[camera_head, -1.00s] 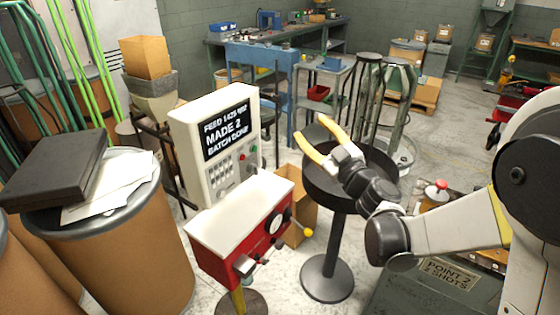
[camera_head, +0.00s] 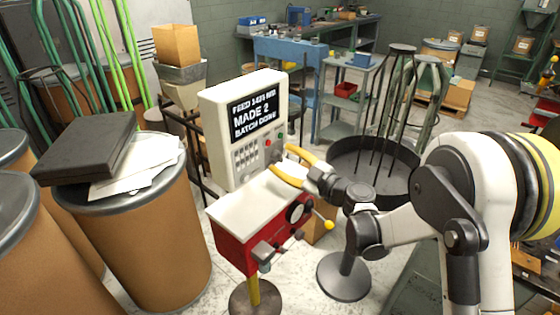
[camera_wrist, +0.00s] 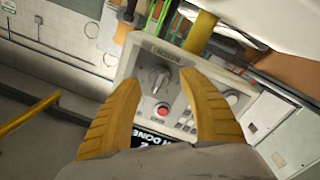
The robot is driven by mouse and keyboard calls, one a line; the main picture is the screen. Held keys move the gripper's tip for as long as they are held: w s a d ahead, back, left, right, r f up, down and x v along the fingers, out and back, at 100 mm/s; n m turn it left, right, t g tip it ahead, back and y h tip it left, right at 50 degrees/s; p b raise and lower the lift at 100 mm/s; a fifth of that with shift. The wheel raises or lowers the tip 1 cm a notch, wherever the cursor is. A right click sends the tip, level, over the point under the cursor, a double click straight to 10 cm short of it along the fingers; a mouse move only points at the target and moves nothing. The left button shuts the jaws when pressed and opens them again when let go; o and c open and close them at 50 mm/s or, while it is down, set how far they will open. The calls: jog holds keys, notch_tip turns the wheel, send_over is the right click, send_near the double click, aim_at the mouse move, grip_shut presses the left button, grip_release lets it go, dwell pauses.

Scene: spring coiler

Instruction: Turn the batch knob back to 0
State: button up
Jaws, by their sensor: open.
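The pale control box (camera_head: 215,135) stands above the red-fronted machine. Its dark screen (camera_head: 259,113) reads "MADE 2" and "BATCH DONE". In the wrist view a grey knob (camera_wrist: 155,78) with a raised grip sits on the panel, above a red button (camera_wrist: 162,112). The label by the knob is too small to read surely, and so is its setting. My gripper (camera_head: 279,158) is open, its yellow fingers pointing at the panel's right side. In the wrist view my gripper (camera_wrist: 160,82) has one finger either side of the knob; contact cannot be told.
The red machine (camera_head: 235,250) with a black dial and a yellow-tipped lever (camera_head: 329,225) lies just below my gripper. A brown drum (camera_head: 150,235) with papers and a black case stands left.

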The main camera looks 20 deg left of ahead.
jog(key=shift+w+a, duration=0.25)
jog(key=shift+a, duration=0.3)
grip_shut()
